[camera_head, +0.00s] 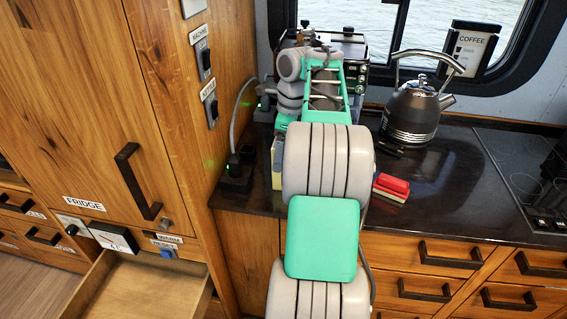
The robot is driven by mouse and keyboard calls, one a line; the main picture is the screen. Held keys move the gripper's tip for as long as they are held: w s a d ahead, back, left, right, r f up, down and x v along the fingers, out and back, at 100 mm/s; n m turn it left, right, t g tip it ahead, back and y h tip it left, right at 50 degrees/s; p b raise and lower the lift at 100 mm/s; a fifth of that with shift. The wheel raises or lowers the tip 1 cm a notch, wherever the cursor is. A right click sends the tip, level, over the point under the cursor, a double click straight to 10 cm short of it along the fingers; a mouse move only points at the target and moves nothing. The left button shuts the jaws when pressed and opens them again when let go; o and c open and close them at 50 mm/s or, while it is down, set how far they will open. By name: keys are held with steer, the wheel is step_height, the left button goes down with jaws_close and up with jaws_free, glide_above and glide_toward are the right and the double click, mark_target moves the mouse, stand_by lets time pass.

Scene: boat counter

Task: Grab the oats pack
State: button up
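I cannot make out the oats pack for certain. A pale yellow item (277,172) shows as a narrow strip on the counter, just left of my arm. Most of it is hidden behind my arm, so I cannot tell what it is. My arm reaches forward over the counter toward the back, below the window. My gripper's fingertips are hidden behind my own arm links, so whether they hold or touch anything does not show.
A kettle (413,112) stands right of my arm, with a red-topped block (391,187) nearer the front. A cooktop (520,175) is at right. A black and metal appliance (350,48) stands behind my arm. A tall wooden cabinet (90,110) bounds the left; a drawer (150,290) below is open.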

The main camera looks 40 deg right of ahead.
steer(key=c, duration=1.7)
